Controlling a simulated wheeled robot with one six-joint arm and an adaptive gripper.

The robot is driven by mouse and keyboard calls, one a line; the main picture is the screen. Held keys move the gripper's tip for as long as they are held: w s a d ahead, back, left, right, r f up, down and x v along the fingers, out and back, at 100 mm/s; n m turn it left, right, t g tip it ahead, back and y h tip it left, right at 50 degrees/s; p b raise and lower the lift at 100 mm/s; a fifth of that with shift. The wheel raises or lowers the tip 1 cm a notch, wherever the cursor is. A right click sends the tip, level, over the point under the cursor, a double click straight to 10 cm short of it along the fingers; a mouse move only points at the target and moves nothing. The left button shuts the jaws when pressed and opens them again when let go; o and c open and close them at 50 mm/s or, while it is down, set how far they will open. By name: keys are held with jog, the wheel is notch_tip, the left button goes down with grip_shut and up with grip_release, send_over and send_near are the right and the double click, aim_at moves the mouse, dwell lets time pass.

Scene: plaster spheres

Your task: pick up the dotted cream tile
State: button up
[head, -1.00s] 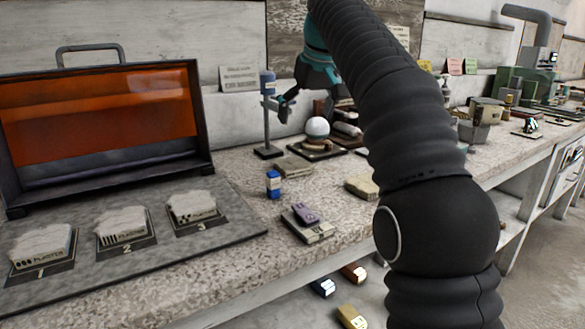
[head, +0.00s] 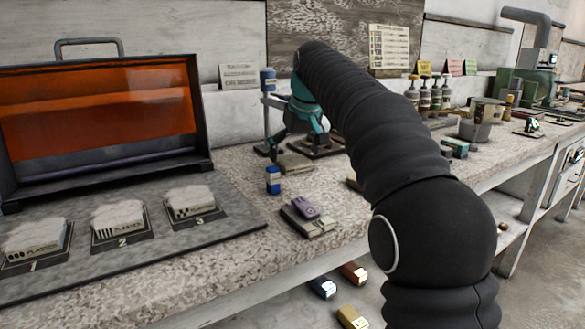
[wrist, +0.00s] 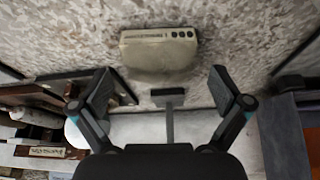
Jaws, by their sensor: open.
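The dotted cream tile (wrist: 158,50) lies flat on the speckled bench in the wrist view, with a row of dark dots along its edge. In the head view a cream tile (head: 297,168) lies behind the small blue block, and it seems to be the same one; its dots cannot be made out there. My gripper (wrist: 165,90) is open and empty. Its two fingers are spread wide, and the tile shows beyond the fingertips, apart from them. In the head view my arm hides part of the bench.
A thin stand (head: 267,110) rises close beside the tile. An orange-fronted case (head: 100,120) and a grey board (head: 150,262) with numbered plaster bags fill the left.

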jog(key=shift+x, duration=0.8)
jog(key=c, duration=1.4)
jog(key=shift+r, duration=0.1)
